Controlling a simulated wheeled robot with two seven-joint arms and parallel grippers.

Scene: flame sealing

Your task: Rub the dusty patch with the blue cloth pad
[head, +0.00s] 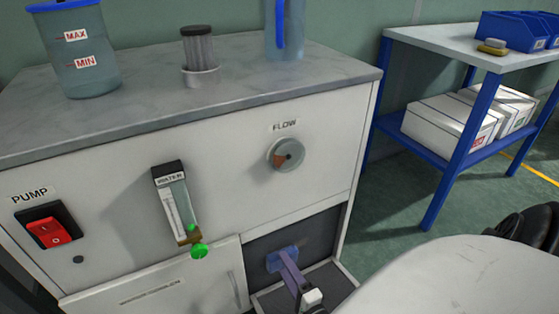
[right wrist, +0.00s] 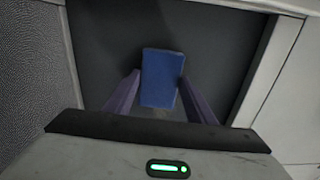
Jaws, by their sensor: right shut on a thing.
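The blue cloth pad (head: 276,261) is in the dark recess at the lower right of the white cabinet's front. In the right wrist view the pad (right wrist: 161,72) is an upright blue block against the dark panel (right wrist: 215,50). My right gripper (head: 287,262) reaches into the recess, shut on the pad, with one purple finger on each side. The pad appears at or very close to the panel; contact cannot be told for certain. A faint lighter smear shows just below the pad in the wrist view; I cannot tell whether it is the dusty patch. My left gripper is out of view.
The recess has pale frame edges (head: 346,230) close to my gripper. Above are the FLOW knob (head: 286,154), a flowmeter with a green knob (head: 198,251) and the red PUMP switch (head: 48,232). A jug (head: 76,60) stands on top. A blue-legged table (head: 440,40) stands right.

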